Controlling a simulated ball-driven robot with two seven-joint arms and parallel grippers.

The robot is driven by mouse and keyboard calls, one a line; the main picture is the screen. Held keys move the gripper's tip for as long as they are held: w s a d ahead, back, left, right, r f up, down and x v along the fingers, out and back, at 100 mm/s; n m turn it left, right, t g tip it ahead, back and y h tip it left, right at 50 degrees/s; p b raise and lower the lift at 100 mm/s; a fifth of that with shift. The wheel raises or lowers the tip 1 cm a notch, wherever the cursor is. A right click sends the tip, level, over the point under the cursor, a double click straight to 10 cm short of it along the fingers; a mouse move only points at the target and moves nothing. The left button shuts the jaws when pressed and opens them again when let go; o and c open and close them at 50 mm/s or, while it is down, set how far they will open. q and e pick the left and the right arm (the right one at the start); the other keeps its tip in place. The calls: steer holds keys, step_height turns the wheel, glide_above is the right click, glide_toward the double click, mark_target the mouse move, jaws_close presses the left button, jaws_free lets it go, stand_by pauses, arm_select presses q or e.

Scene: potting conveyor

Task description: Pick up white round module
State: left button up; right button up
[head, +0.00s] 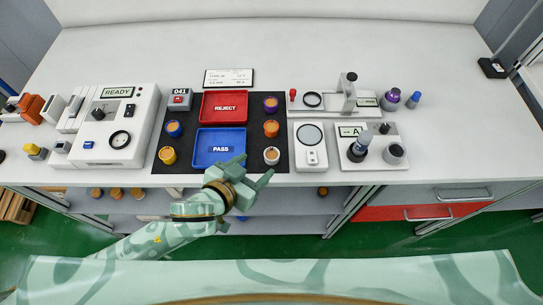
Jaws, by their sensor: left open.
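The white round module (271,156) stands on the black mat (283,132), at its front right, below an orange round module (271,128) and a purple one (271,104). My left gripper (257,168) reaches in from the lower left, at the front edge of the table. It is open, its fingers pointing right and away, just left of and in front of the white module. I see nothing between the fingers. My right gripper is not in view.
The blue PASS tray (199,159) is just left of my gripper, with the red REJECT tray (224,119) behind it. Blue and yellow modules (168,156) stand at the mat's left. A white device with a round glass (310,158) is close on the right.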

mark_target(274, 152)
arm_select(q)
steer(key=b+x, duration=0.2)
steer(key=x, duration=0.5)
steer(key=shift+s+d+r, duration=0.1)
steer(key=shift+d+r, duration=0.05)
steer(key=shift+d, duration=0.05)
steer(key=c, duration=1)
